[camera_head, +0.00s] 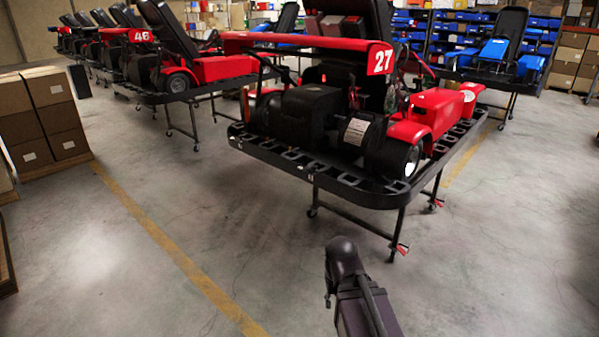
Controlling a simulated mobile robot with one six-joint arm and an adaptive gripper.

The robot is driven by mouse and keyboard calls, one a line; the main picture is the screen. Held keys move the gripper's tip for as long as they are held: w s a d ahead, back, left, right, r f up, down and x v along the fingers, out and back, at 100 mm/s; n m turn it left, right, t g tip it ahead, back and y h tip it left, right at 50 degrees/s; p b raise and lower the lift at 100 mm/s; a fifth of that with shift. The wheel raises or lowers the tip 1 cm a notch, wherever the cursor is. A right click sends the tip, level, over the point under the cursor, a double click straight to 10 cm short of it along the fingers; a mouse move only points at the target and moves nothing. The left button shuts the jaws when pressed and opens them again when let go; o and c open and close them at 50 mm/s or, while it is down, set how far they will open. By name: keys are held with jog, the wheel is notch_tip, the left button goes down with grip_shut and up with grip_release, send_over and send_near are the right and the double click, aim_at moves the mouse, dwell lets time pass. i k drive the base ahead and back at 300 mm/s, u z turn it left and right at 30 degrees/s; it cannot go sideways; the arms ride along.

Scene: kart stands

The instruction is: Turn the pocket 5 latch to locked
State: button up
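A black kart stand (345,188) bears a red kart (425,112) marked 27. Its near rim has a row of pocket-like slots (292,156). I cannot tell which pocket is number 5. No latch can be made out clearly, so its position cannot be read. Small red parts (402,248) show low on the stand's legs by the casters. Part of my arm shows at the bottom centre, on the near side of the stand and apart from it. My gripper cannot be made out in this view.
Open concrete floor (200,220) with a yellow line (170,248) lies left of and before the stand. Stacked boxes (45,115) stand at left.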

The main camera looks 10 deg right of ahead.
aim_at(313, 167)
jog(key=k, duration=0.85)
jog(key=z, duration=0.35)
jog(key=i, duration=1.7)
jog(key=z, duration=0.35)
